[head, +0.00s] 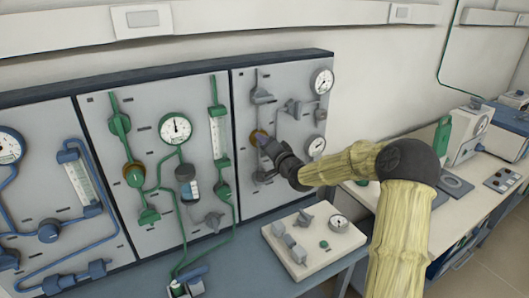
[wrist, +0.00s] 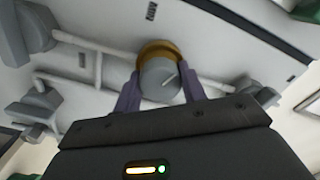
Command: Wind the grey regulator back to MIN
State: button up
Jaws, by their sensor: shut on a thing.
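The grey regulator (wrist: 158,80) is a round grey knob with a white pointer line and a brass collar behind it. It sits on the grey right-hand panel. In the wrist view my gripper (wrist: 158,95) has one finger on each side of the knob and is shut on it. A MIN label (wrist: 151,11) shows on the panel above the knob in the wrist view.
Grey pipes, valves and two gauges (head: 321,81) surround the knob on the same panel. A green-piped panel (head: 155,195) stands to the left. A white box with knobs (head: 312,240) stands on the bench below my arm.

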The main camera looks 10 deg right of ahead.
jog(key=n+b, duration=0.2)
jog(key=n, duration=0.1)
jog(key=n+b, duration=0.1)
jog(key=n, duration=0.1)
jog(key=shift+f, duration=0.25)
dwell(0.3)
jog(key=o, duration=1)
jog(key=shift+r, duration=0.15)
jog(key=shift+s, duration=0.15)
